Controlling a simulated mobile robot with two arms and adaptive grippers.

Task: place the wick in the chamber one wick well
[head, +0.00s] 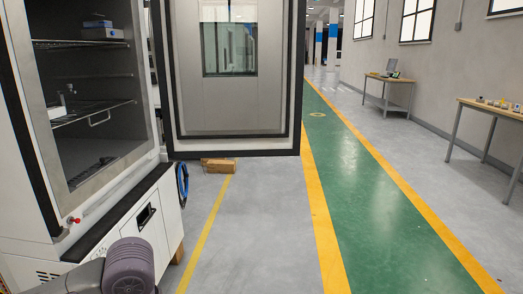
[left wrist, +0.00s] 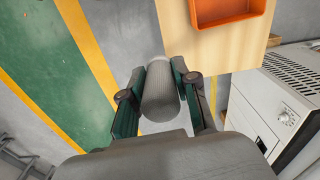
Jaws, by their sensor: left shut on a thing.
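In the left wrist view my left gripper (left wrist: 160,80) is shut on a grey, ribbed, rounded thing, which I take to be the wick (left wrist: 160,96). Its ends are partly hard to make out. In the head view a test chamber (head: 105,180) stands open at the left, with wire shelves inside. A small white fitting (head: 58,108) is on the middle shelf; I cannot tell whether it is the wick well. My left gripper and the wick are out of the head view. My right gripper is in neither view.
The chamber's windowed door (head: 230,110) stands swung open beside it. A wooden table (left wrist: 235,50) with an orange tray (left wrist: 228,24) shows in the wrist view, near a white machine (left wrist: 275,110). Two tables stand along the right wall. The green walkway (head: 375,200) is clear.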

